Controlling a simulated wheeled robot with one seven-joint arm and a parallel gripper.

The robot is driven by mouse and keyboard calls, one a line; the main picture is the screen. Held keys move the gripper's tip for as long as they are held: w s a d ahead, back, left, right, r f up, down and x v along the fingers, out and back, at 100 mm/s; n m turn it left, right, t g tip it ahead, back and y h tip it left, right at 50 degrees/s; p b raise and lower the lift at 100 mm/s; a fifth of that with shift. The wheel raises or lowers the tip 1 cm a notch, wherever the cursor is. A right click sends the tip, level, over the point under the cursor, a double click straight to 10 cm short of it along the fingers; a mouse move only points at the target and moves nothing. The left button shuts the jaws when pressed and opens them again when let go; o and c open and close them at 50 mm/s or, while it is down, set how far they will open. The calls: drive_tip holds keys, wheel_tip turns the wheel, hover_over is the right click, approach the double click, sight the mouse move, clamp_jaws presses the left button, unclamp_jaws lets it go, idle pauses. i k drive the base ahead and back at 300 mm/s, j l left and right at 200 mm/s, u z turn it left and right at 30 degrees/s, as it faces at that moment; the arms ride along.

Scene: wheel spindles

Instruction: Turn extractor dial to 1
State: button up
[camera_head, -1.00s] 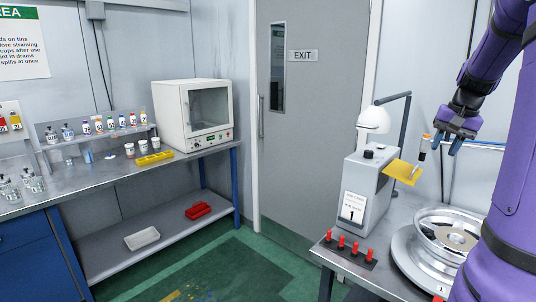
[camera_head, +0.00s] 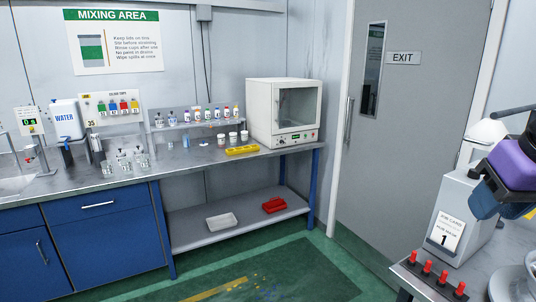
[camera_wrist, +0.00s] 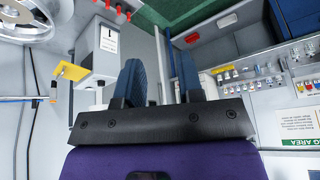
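I cannot make out a dial labelled as the extractor's in either view. A grey box (camera_head: 464,205) with a white card (camera_head: 445,232) reading "1" stands on the right bench. The box also shows in the wrist view (camera_wrist: 97,62), beside my gripper's fingers. The knob seen earlier on top of the box is not clear now. My gripper (camera_wrist: 158,58) has its two blue fingers spread with nothing between them. In the head view, my arm's purple and blue end is at the right edge, in front of the box.
Red pegs (camera_head: 427,268) and a metal wheel (camera_wrist: 30,18) are on the right bench. A white oven (camera_head: 284,112), cups and a yellow tray (camera_head: 242,150) stand on the left bench. A grey door (camera_head: 405,130) is between them. The green floor (camera_head: 300,270) is clear.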

sight(472, 173)
drive_tip(key=z, duration=1.15)
